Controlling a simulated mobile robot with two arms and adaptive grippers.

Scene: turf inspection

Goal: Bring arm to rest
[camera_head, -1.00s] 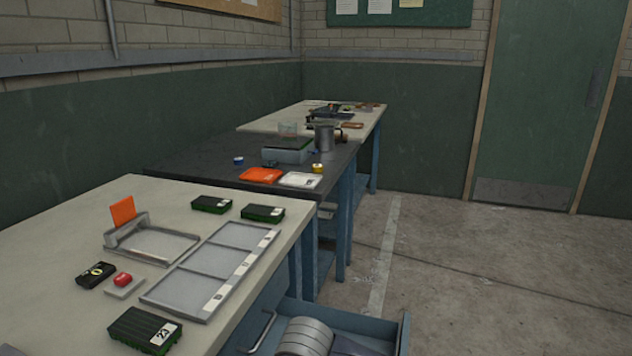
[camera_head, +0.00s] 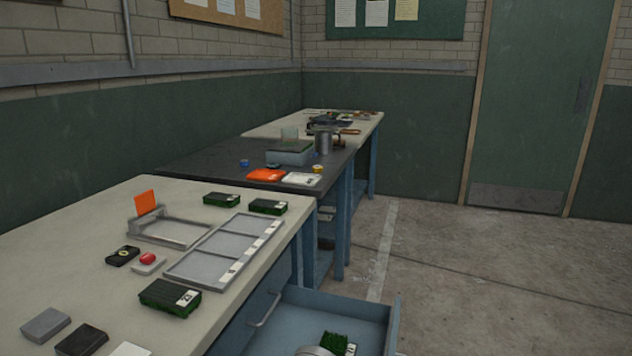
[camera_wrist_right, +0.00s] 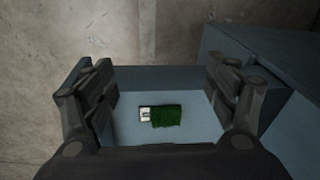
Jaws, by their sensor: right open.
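My right gripper (camera_wrist_right: 163,82) is open and empty in the right wrist view, its two fingers spread wide above an open blue drawer (camera_wrist_right: 203,138). A green turf block with a white label (camera_wrist_right: 165,116) lies on the drawer floor, seen between the fingers and apart from them. In the head view the drawer (camera_head: 338,303) is pulled out from the near bench, and the turf block (camera_head: 335,344) shows at the bottom edge. A rounded grey part of my right arm is beside it; the gripper itself is hidden there. My left gripper is not in view.
The near bench (camera_head: 75,250) holds a three-section grey tray (camera_head: 222,250), several labelled turf blocks (camera_head: 170,297), a frame with an orange plate (camera_head: 146,202) and a red button (camera_head: 147,258). A dark bench stands behind. The floor at right is clear.

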